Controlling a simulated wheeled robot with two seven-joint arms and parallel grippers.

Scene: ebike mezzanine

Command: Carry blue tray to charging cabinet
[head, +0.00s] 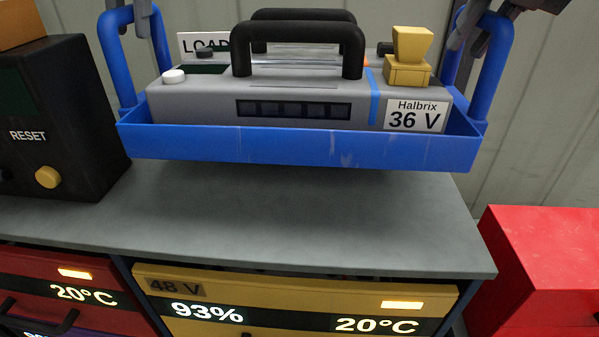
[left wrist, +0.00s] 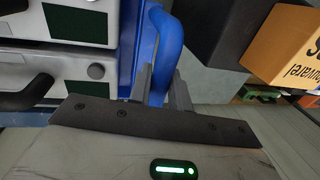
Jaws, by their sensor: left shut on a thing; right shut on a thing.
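The blue tray (head: 300,150) hangs level above a grey cabinet top (head: 290,205), with a shadow below it. In it lies a grey battery (head: 200,103) marked "Halbrix 36 V", with a black handle and a yellow connector (head: 408,58). A second black-handled battery is mostly hidden behind it. My left gripper (head: 138,8) is shut on the tray's left upright handle; in the left wrist view its fingers (left wrist: 160,88) close around that blue handle. My right gripper (head: 478,28) is shut on the right handle. Drawers (head: 295,300) below the top show "48 V", "93%" and "20°C".
A black box (head: 60,120) marked "RESET" with a yellow button stands close left of the tray. A red cabinet (head: 545,260) stands at the right, across a gap. A corrugated wall (head: 535,130) is behind. The cabinet top's front strip is bare.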

